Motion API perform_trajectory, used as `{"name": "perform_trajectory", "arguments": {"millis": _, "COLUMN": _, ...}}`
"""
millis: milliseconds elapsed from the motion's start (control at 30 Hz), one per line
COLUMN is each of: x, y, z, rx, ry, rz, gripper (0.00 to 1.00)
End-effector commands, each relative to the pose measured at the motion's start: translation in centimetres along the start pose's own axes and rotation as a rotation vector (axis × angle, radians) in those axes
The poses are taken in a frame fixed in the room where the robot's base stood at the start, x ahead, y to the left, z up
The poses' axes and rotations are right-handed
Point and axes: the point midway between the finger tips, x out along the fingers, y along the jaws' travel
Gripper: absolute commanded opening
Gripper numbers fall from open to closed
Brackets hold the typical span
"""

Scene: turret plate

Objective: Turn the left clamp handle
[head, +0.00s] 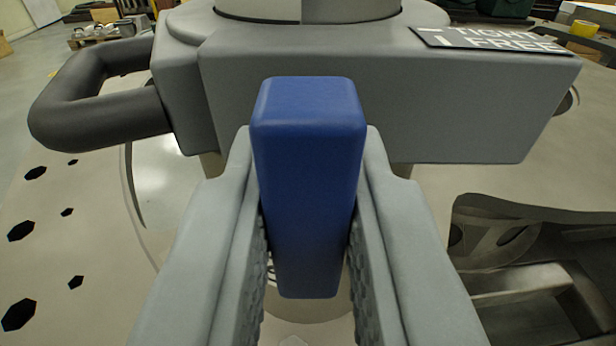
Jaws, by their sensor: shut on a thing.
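A blue clamp handle (307,180) stands upright in the middle of the head view. My gripper (308,195) has one finger on each side of it and is shut on it. The handle's top end sticks out past the fingertips, in front of a grey clamp block (390,95). How the handle joins the block is hidden behind the handle and fingers.
A dark loop-shaped bar (75,105) juts out from the block's left side. A label plate (495,40) reading "TIGHT" and "FREE" lies on top right. A light plate with dark holes (60,250) is at left. A dark metal recess (530,270) is at lower right.

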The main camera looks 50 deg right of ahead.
Motion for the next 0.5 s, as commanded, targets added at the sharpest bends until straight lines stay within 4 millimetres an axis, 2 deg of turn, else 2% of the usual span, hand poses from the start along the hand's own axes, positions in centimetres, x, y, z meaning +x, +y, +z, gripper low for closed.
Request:
{"name": "perform_trajectory", "arguments": {"millis": 467, "x": 0.01, "y": -0.03, "z": 0.23, "rx": -0.016, "ry": -0.003, "rz": 0.001, "gripper": 0.0}}
{"name": "perform_trajectory", "arguments": {"millis": 500, "x": 0.01, "y": -0.03, "z": 0.23, "rx": -0.016, "ry": -0.003, "rz": 0.001, "gripper": 0.18}}
